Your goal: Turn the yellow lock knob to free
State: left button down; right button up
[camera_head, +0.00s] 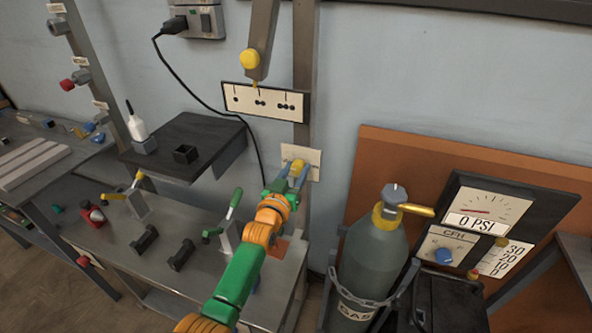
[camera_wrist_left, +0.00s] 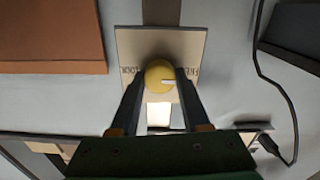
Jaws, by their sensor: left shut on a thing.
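The yellow lock knob (camera_wrist_left: 158,72) sits on a pale plate (camera_wrist_left: 130,45) on the post. In the left wrist view its white mark points right, toward lettering that appears to read FREE. Lettering like LOCK stands on the left side. My left gripper (camera_wrist_left: 160,77) is shut on the knob, one finger on each side. In the head view the knob (camera_head: 299,163) is partly hidden by the fingers of my left gripper (camera_head: 294,170). My right gripper is not in view.
A steel bench (camera_head: 150,245) with toggle clamps and dark blocks lies to the left. A gas cylinder (camera_head: 372,250) and gauge panel (camera_head: 490,212) stand to the right. A lever with a yellow knob (camera_head: 250,59) hangs above. A black cable (camera_head: 200,93) hangs beside the post.

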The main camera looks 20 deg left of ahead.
pick_arm(q)
jog(key=shift+f+n, duration=0.15)
jog(key=shift+n, duration=0.35)
jog(key=shift+c, duration=1.9)
grip_release()
jog(key=s+p, duration=0.1)
jog(key=s, duration=0.6)
jog(key=shift+a, duration=0.1)
